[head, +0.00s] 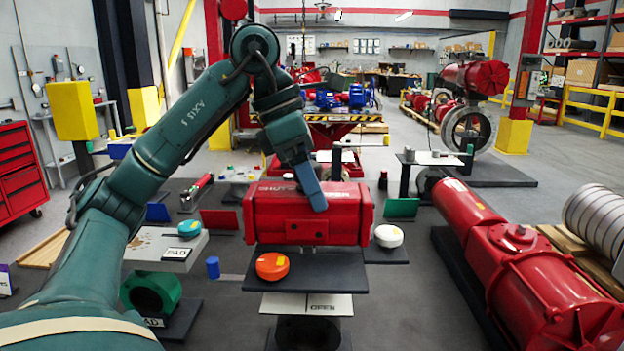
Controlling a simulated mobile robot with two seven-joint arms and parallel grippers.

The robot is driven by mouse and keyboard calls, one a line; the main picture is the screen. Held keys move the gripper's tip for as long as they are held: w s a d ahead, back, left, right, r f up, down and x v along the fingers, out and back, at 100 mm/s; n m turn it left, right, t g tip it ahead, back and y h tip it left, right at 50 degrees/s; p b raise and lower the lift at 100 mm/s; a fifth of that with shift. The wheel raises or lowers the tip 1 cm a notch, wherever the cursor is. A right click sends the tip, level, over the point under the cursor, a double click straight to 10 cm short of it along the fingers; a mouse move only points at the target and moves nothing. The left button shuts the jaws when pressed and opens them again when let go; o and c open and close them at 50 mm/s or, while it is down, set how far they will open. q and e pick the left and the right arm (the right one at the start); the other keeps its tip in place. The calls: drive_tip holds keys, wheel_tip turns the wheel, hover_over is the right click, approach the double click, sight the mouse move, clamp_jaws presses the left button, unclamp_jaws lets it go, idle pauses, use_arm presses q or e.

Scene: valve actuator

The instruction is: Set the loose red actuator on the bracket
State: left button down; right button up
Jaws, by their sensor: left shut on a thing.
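The red actuator (285,218) is a blocky red body with white lettering on its top edge, in the middle of the head view. My left gripper (316,198) comes down on it from above and is shut on it; one finger shows against its front face. The actuator looks level, over or just behind a dark flat plate (345,280). I cannot tell whether it touches this plate. My right gripper is out of view.
An orange puck (272,266) is on the plate's front left. A white puck (388,236) is to the right, and a teal puck (189,228) is on a grey pad (168,252) over a green valve (150,293). A long red actuator (530,262) fills the right side.

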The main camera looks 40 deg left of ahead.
use_arm(q)
drive_tip(key=shift+r, duration=0.2)
idle(0.6)
idle(0.4)
drive_tip(key=shift+p, duration=0.4)
drive_tip(key=shift+f, duration=0.15)
drive_tip(key=shift+f+b, duration=0.5)
drive_tip(key=shift+f, duration=0.15)
